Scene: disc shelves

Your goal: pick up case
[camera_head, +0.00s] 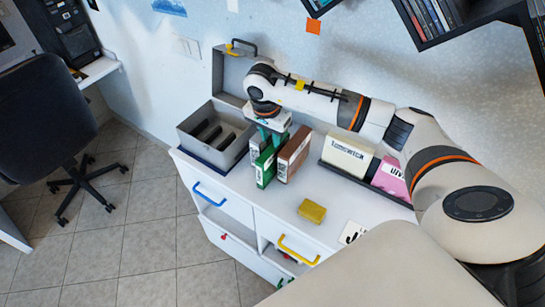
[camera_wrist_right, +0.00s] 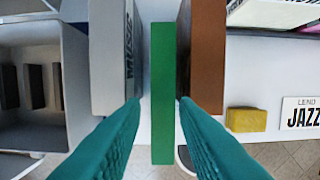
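A thin green case (camera_head: 265,168) stands upright on the white cabinet top, between a grey case (camera_head: 254,148) and a brown case (camera_head: 293,156). In the right wrist view the green case (camera_wrist_right: 163,70) runs down the middle. The grey case (camera_wrist_right: 113,60), lettered "MUSIC", is on its left and the brown case (camera_wrist_right: 205,55) on its right. My right gripper (camera_head: 271,137) points down over these cases. Its teal fingers (camera_wrist_right: 160,101) are open, one on each side of the green case, with a small gap showing at the left finger. My left gripper is not in view.
A grey bin (camera_head: 215,138) with dark slots stands left of the cases. A cream box (camera_head: 346,155) and a pink box (camera_head: 390,178) are to the right. A yellow block (camera_head: 312,211) and a "JAZZ" card (camera_head: 352,233) lie in front. Wall shelves (camera_head: 455,22) hang upper right.

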